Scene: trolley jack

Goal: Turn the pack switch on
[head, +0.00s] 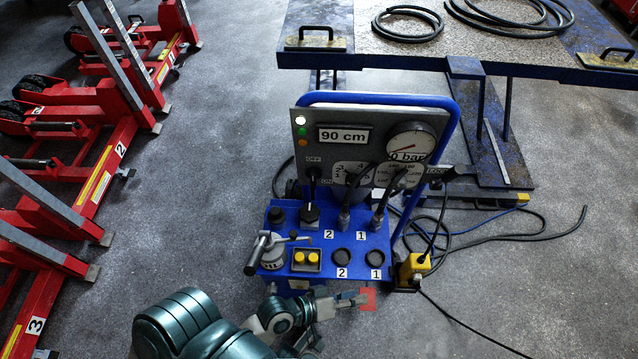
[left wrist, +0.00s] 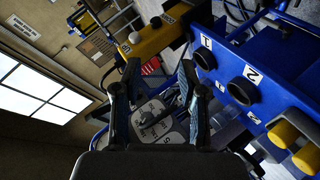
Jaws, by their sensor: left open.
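The blue power pack (head: 280,240) stands upright with a grey panel (head: 375,130) at its back. A black lever (head: 313,174) sits beneath an OFF label on this panel. My left gripper (head: 345,302) is low in front of the pack's near edge, beside a red patch (head: 368,299). In the left wrist view its fingers (left wrist: 153,100) are open and empty. My right gripper is not in view.
A yellow box (head: 413,268) with cables hangs at the pack's right side. A blue lift table (head: 470,60) stands behind, and red jacks (head: 100,180) line the left. Cables (head: 480,235) lie on the floor at right.

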